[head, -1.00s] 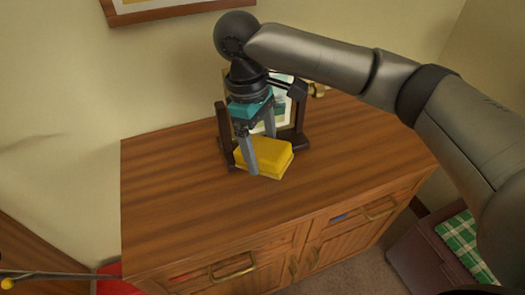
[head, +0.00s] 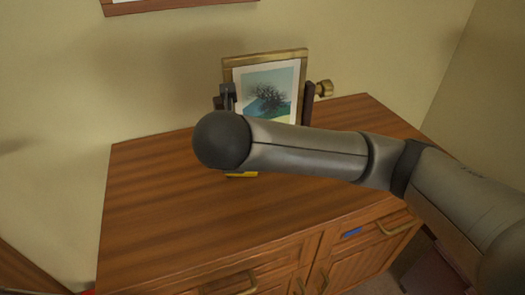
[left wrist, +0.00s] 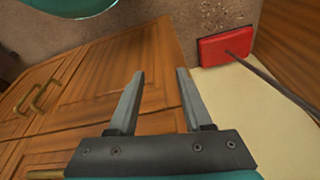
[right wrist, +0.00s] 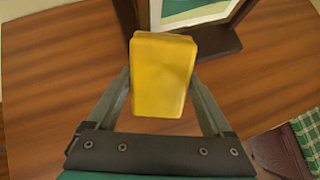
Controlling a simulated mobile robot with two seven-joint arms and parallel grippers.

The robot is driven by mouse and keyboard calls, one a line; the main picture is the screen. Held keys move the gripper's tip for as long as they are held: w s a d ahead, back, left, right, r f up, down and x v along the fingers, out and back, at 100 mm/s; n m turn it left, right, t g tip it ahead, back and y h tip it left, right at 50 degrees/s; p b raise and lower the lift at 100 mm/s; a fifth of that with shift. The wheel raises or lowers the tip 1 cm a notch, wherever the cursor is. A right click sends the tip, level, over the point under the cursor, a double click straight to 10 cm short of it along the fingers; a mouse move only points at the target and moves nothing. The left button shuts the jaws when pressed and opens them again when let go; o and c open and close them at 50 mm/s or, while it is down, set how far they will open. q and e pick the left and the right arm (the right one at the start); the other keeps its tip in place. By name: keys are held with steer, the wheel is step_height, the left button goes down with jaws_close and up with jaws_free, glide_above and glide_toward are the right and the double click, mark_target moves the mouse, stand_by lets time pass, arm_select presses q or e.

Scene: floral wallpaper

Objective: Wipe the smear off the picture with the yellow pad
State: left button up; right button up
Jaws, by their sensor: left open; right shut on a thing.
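The picture (head: 242,67) has a gold frame and stands upright in a dark holder at the back of the cabinet top. A dark, branching blotch (head: 265,97) shows on its print; I cannot tell whether it is smear or printing. The yellow pad (right wrist: 162,75) is between the fingers of my right gripper (right wrist: 160,85), in front of the picture's holder. In the head view only a sliver of the pad (head: 241,174) shows below my right arm, which hides that gripper. My left gripper (left wrist: 160,75) is open and empty, with the cabinet front beyond it.
The wooden cabinet top (head: 180,225) is clear at the left and front. A brass-coloured knob (head: 324,88) sticks out at the holder's right. In the left wrist view, a red object (left wrist: 225,45) lies low by the wall with a dark rod across it.

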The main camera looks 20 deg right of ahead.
mark_target(245, 111)
steer(key=d+n+t+y+b, duration=0.2)
steer(key=t, duration=0.1)
steer(key=shift+s+d+r+n, duration=0.1)
steer(key=shift+d+r+n, duration=0.2)
steer(key=shift+n, duration=0.1)
steer(key=shift+w+d+r+n+t+y+b, duration=0.25)
steer(key=shift+w+r+t+b, duration=0.15)
steer(key=shift+t, duration=0.7)
steer(key=shift+w+d+r+n+t+y+b, duration=0.25)
steer(key=shift+w+n+t+y+b, duration=0.15)
steer(key=shift+t, duration=0.7)
steer(key=shift+w+d+r+n+t+y+b, duration=0.2)
steer(key=shift+w+r+t+b, duration=0.2)
steer(key=shift+t, duration=0.7)
arm_select(q)
step_height(245, 111, down, 14)
steer(key=s, duration=0.1)
steer(key=shift+s, duration=0.25)
arm_select(e)
steer(key=shift+w, duration=1.3)
arm_select(q)
steer(key=shift+r, duration=0.3)
arm_select(e)
steer(key=shift+w, duration=0.95)
